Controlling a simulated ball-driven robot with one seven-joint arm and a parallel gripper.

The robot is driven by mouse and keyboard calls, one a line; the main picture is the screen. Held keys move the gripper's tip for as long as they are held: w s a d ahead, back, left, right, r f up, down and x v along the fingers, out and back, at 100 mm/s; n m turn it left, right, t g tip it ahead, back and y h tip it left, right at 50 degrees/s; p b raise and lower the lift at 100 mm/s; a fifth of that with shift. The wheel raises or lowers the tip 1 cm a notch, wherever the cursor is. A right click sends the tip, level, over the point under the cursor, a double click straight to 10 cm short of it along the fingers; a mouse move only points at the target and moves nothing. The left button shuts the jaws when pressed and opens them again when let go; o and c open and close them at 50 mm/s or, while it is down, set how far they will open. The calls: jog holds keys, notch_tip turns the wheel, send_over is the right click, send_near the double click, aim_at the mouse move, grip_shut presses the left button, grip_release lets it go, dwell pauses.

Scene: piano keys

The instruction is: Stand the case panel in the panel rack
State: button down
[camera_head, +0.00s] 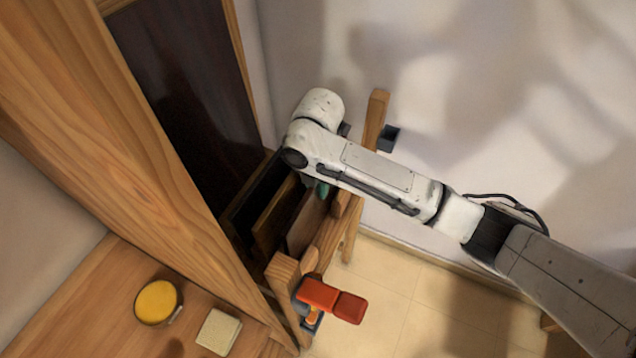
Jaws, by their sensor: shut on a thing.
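The wooden rack (283,271) stands at the centre, in a gap beside a tall wooden frame. Several upright boards show in it: a brown board (276,218), a lighter brown board (305,226) and a darker one at the left. I cannot tell which, if any, is the case panel. My arm's wrist is above the rack's far part and covers some of it. My gripper is hidden beneath the wrist, so its jaws and anything in them do not show. A small green thing (322,190) shows just below the arm.
The tall wooden frame (130,140) with a dark panel (190,90) fills the left. A red-orange padded thing (331,299) sticks out at the rack's near end. A yellow round tin (157,301) and a cream block (218,331) lie on a wooden surface. Tiled floor (400,290) is open at right.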

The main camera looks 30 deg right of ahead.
jog(key=shift+f, duration=0.2)
jog(key=c, duration=1)
grip_release()
jog(key=shift+o, duration=0.2)
notch_tip(320, 180, up, 11)
jog(key=shift+f, duration=0.1)
